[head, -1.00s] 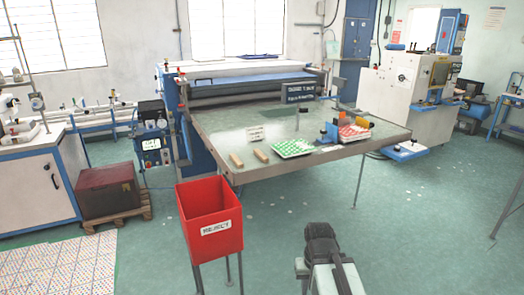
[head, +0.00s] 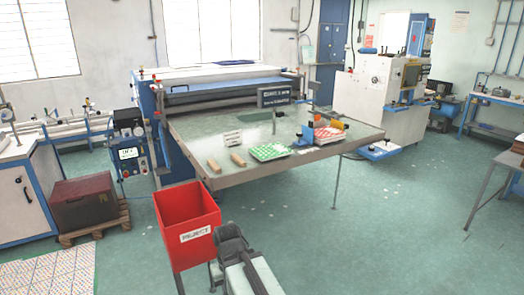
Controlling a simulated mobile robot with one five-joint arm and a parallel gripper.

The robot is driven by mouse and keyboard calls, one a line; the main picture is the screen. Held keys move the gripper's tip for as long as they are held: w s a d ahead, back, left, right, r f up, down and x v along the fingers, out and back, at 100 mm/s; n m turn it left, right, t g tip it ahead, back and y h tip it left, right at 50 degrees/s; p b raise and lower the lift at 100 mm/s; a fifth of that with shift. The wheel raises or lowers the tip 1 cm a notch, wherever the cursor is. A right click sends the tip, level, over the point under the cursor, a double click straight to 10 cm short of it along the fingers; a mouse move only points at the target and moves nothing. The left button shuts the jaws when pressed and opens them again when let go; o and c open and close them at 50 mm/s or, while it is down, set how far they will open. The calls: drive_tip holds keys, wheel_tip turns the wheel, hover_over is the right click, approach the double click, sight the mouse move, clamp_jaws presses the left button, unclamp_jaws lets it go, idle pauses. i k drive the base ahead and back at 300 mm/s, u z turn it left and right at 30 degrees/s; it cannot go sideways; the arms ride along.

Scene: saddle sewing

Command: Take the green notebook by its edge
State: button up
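The green notebook (head: 270,152) has a green and white patterned cover. It lies flat on the grey work table (head: 222,180), close to the table's front edge. A red patterned notebook (head: 328,136) lies to its right, partly hidden by small upright coloured things. My arm (head: 240,262) shows at the bottom centre, well in front of the table and apart from the notebook. The fingertips of my gripper cannot be made out, so I cannot tell whether it is open or shut.
A red bin marked REJECT (head: 188,225) stands in front of the table, just left of my arm. Two wooden blocks (head: 238,160) and a small white card (head: 233,138) lie left of the green notebook. A dark sign (head: 274,97) stands behind.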

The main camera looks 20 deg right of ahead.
sight(266, 152)
drive_tip(key=i, duration=0.9)
drive_tip(key=z, duration=0.05)
